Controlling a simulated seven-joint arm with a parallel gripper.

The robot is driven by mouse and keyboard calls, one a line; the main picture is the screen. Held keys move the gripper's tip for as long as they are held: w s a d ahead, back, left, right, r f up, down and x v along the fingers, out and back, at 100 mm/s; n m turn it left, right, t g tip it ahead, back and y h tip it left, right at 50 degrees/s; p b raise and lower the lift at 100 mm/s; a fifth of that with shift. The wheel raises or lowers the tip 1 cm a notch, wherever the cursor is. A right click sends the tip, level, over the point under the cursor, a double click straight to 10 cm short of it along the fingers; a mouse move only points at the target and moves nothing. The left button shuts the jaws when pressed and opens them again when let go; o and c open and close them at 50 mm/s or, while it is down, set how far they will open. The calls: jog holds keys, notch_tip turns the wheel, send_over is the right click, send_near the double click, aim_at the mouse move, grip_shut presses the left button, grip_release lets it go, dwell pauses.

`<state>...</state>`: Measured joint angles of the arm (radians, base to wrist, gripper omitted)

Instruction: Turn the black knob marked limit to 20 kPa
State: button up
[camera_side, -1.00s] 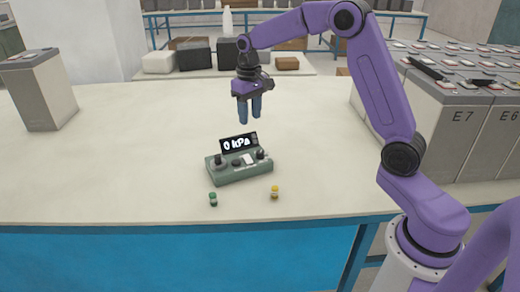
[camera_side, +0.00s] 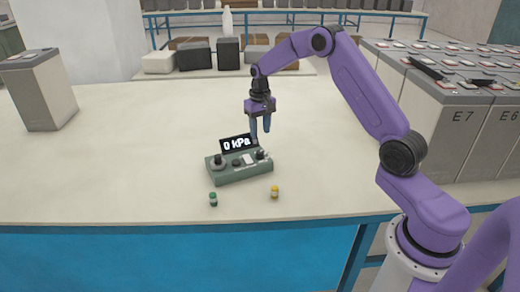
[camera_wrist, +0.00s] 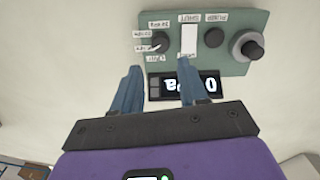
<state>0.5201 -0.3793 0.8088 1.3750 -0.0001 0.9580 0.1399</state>
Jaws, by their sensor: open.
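The green control box (camera_side: 240,172) sits on the table, and its raised display (camera_side: 237,144) reads 0 kPa. The small black limit knob (camera_side: 261,155) is at the box's right end in the side view. In the wrist view the limit knob (camera_wrist: 159,41) has small labels around it and a light pointer line. My gripper (camera_side: 260,139) is open and empty, above and just behind the right end of the box. In the wrist view my gripper's fingertips (camera_wrist: 160,66) lie either side of the knob's line, apart from it.
The box also carries a larger knob (camera_wrist: 250,48), a black pump button (camera_wrist: 214,37) and a white switch (camera_wrist: 189,39). A green-topped piece (camera_side: 213,199) and a yellow-topped piece (camera_side: 275,192) stand in front. Large grey batteries (camera_side: 450,120) stand at right.

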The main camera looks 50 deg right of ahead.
aim_at(260, 152)
notch_tip(260, 152, down, 9)
jog(key=shift+r, duration=0.1)
dwell(0.4)
jog(key=c, duration=0.8)
